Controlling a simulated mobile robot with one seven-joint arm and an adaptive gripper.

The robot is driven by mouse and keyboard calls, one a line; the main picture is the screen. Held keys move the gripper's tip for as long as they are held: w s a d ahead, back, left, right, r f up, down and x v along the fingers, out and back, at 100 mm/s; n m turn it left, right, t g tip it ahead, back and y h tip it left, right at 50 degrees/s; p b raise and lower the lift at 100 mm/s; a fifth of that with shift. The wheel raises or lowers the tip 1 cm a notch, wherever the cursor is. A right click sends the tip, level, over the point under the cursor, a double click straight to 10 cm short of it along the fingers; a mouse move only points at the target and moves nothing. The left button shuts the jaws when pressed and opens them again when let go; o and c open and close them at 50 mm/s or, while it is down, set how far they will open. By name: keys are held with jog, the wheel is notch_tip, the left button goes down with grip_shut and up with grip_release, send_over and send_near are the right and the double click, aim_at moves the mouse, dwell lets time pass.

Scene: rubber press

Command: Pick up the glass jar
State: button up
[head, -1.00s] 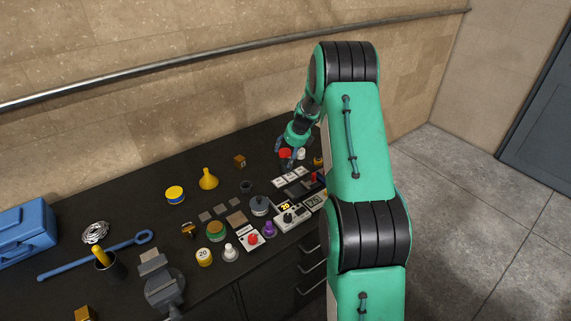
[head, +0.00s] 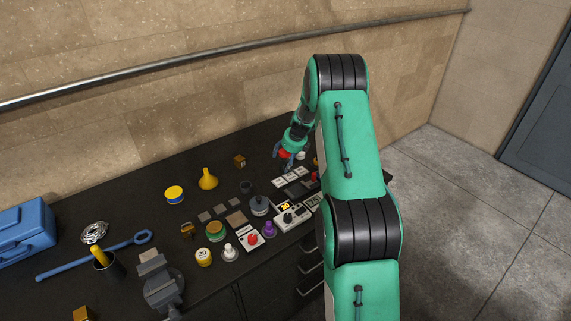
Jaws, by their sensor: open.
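I cannot clearly make out a glass jar in the head view. A small red-topped object (head: 286,154) stands at the far right part of the bench, partly covered by my gripper; I cannot tell whether it is the jar. My gripper (head: 282,160) is open, pointing down at this red top, with its fingers close around or in front of it. The view is too small to tell whether they touch. I see nothing held between the fingers.
The dark bench (head: 150,205) is crowded. Near my gripper are a white object (head: 301,155), white label panels (head: 289,177) and a brown cube (head: 239,161). A yellow funnel (head: 208,180) and a yellow-topped tin (head: 174,194) stand further left. The wall rail (head: 200,71) runs behind.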

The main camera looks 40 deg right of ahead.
aim_at(286, 152)
jog(key=c, duration=1.3)
jog(key=shift+r, duration=0.15)
jog(key=shift+c, duration=0.2)
jog(key=shift+w+r+p, duration=0.1)
jog(key=shift+r+p, duration=0.2)
jog(key=shift+r, duration=1.25)
jog(key=shift+s+a+r, duration=0.1)
jog(key=shift+s+r, duration=0.1)
jog(key=shift+s, duration=0.1)
jog(key=s+a, duration=0.3)
jog(key=s, duration=0.4)
jog(key=s+a+r, duration=0.1)
jog(key=s+a, duration=0.3)
jog(key=s, duration=0.2)
jog(key=shift+s+p, duration=0.3)
jog(key=shift+s, duration=0.1)
jog(key=shift+r, duration=0.15)
jog(key=shift+c, duration=0.2)
